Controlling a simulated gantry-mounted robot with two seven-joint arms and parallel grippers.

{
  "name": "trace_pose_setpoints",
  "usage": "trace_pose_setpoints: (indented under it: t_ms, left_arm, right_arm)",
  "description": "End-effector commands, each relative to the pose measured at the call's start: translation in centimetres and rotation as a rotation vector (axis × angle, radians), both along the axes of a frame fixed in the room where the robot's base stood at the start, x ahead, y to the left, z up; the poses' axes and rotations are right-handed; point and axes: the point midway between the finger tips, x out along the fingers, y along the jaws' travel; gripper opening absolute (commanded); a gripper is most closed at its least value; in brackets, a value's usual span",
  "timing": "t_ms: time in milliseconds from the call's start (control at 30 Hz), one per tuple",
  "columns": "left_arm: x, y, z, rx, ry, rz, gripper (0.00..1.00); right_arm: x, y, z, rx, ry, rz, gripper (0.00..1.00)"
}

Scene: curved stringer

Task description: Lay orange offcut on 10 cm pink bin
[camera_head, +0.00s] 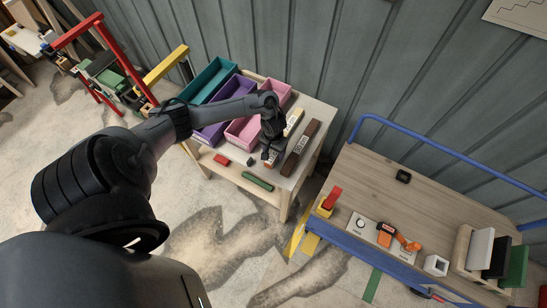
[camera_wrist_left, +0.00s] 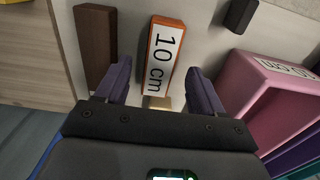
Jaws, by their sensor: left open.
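The orange offcut (camera_wrist_left: 172,24) lies on the bench with a white "10 cm" label facing up. It is partly hidden by my left gripper in the head view (camera_head: 269,159). My left gripper (camera_wrist_left: 157,72) is open, with one finger on each side of the offcut's near end; I cannot tell whether they touch it. In the head view the gripper (camera_head: 268,148) hangs over the bench.
A brown block (camera_head: 302,145) lies beside the offcut, and a pale block (camera_head: 293,121) behind it. A small black block (camera_wrist_left: 240,15) lies nearby. Purple (camera_head: 211,135) and teal (camera_head: 209,79) bins stand left of the pink bin. A blue-railed cart (camera_head: 400,205) stands at right.

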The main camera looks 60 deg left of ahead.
Motion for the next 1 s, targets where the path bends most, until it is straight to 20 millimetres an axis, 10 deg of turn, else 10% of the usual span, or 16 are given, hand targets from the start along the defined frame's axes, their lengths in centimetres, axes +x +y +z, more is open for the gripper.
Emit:
trace_pose_setpoints:
  t_ms: [467, 900, 1000]
  left_arm:
    - [0.0, 0.0, -2.0, 0.001, -0.001, -0.001, 0.67]
    - [0.0, 0.0, -1.9, 0.001, -0.001, -0.001, 0.02]
    - [0.0, 0.0, -1.9, 0.001, -0.001, -0.001, 0.01]
  right_arm:
    - [0.0, 0.0, -0.7, 0.001, 0.0, -0.001, 0.43]
    - [0.0, -0.1, -0.7, -0.005, 0.0, 0.004, 0.43]
    - [0.0, -0.2, -0.7, -0.007, 0.0, 0.004, 0.43]
